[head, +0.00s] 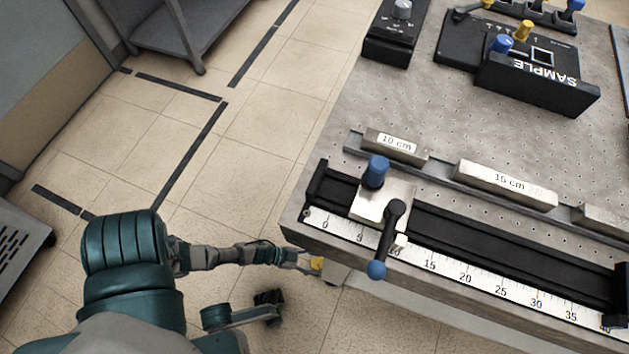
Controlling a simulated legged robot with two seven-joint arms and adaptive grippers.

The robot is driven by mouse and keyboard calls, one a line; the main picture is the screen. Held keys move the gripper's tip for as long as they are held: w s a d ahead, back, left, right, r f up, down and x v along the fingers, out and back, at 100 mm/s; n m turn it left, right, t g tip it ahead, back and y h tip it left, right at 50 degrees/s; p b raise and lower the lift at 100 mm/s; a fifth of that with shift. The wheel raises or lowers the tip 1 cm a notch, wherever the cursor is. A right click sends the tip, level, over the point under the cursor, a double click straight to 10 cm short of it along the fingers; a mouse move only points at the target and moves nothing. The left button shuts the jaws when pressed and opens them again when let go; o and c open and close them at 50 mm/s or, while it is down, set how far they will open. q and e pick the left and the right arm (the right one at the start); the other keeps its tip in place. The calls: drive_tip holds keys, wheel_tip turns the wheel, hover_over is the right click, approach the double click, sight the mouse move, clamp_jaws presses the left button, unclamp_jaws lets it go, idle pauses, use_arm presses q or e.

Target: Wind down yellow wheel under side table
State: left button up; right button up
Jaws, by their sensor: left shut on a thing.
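The yellow wheel (317,264) shows as a small yellow part at the near left corner of the side table (350,165), just below the edge of its top. My left gripper (308,263) reaches in from the left and is shut on the yellow wheel. The fingers and the table edge hide much of the wheel.
A ruler rail (460,275) with a sliding block and blue knob (376,170) runs along the near edge. Metal bars (505,186) lie behind it. A black SAMPLE box (535,85) stands further back. A grey shelf (180,30) stands far left; tiled floor between is clear.

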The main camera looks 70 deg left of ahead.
use_arm(q)
drive_tip(key=m+g+h, duration=0.1)
drive_tip(key=m+h, duration=0.1)
drive_tip(key=m+g+h, duration=0.1)
drive_tip(key=m+h, duration=0.1)
drive_tip(key=shift+w+a+g, duration=0.2)
drive_tip(key=shift+a+g, duration=0.1)
drive_tip(key=shift+w+a+m+g+h, duration=0.1)
drive_tip(key=shift+m+g+h, duration=1)
drive_tip(key=shift+m+g, duration=0.7)
drive_tip(key=shift+m, duration=0.1)
drive_tip(key=o, duration=1.2)
drive_tip(key=shift+c, duration=0.2)
drive_tip(key=v, duration=1.1)
drive_tip(key=shift+s+a, duration=0.2)
drive_tip(key=shift+a, duration=0.25)
drive_tip(key=shift+f, duration=0.15)
